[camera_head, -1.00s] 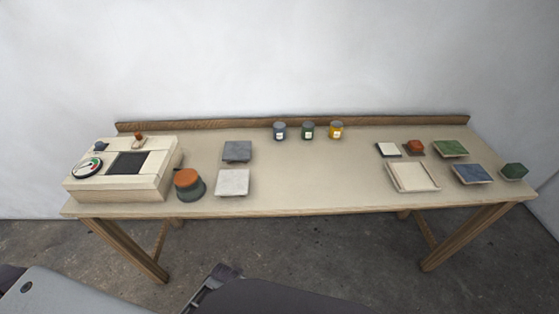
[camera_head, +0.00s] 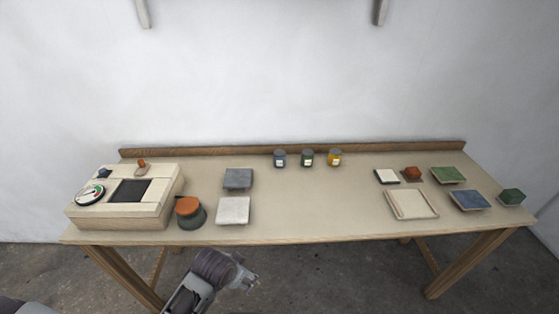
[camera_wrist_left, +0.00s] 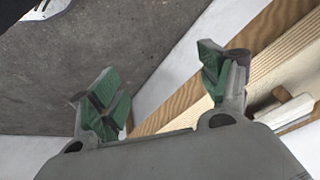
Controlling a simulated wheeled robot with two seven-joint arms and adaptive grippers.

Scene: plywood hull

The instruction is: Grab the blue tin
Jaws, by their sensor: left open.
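The blue tin (camera_head: 280,159) stands upright at the back of the table, near the wooden back rail, with a pale label on its front. It is the leftmost of three tins. My left gripper (camera_head: 246,273) is low in the head view, in front of the table's front edge and well short of the tin. In the left wrist view the left gripper (camera_wrist_left: 158,80) has its green-padded fingers spread with nothing between them. The tin is not seen in that view. My right gripper is not in view.
A green tin (camera_head: 307,159) and a yellow tin (camera_head: 335,158) stand right of the blue one. Grey tile (camera_head: 238,178), white tile (camera_head: 233,210) and an orange-topped pot (camera_head: 189,213) lie left. A tray (camera_head: 411,204) is right. The table's (camera_head: 310,204) middle is clear.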

